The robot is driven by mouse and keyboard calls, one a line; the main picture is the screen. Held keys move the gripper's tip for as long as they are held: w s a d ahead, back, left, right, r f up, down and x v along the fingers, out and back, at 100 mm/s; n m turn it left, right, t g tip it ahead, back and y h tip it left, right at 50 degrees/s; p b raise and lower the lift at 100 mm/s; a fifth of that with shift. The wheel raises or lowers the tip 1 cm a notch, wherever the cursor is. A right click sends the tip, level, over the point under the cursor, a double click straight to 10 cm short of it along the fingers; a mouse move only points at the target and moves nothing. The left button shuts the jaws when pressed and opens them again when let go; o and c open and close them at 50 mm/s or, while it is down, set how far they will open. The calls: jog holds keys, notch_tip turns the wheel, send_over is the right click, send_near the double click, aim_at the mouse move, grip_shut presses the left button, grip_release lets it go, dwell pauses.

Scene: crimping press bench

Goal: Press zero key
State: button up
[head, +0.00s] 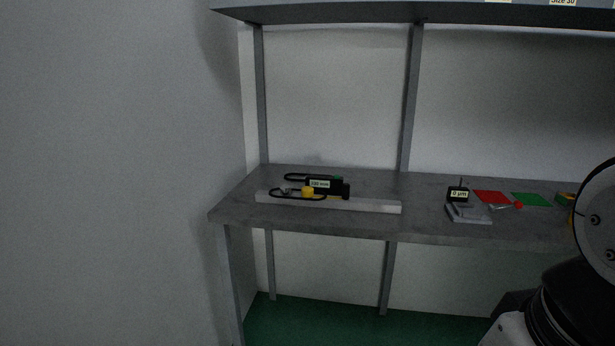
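A small black gauge (458,194) with a display that seems to read 0 µm stands on a light grey base (470,213) on the right part of the bench. A black device (342,190) with a display of about 130 mm lies at the left on a long pale bar (375,206). It has a small green spot on top, and a yellow part (308,191) sits beside its display. No zero key can be made out on either device at this size. My gripper is out of view; only part of my arm shows at the right edge.
The grey bench (425,220) has clear room between the two devices. A red sheet (489,197), a green sheet (531,199) and a red-tipped item (518,205) lie right of the gauge. A shelf (400,13) hangs above, and a wall stands at left.

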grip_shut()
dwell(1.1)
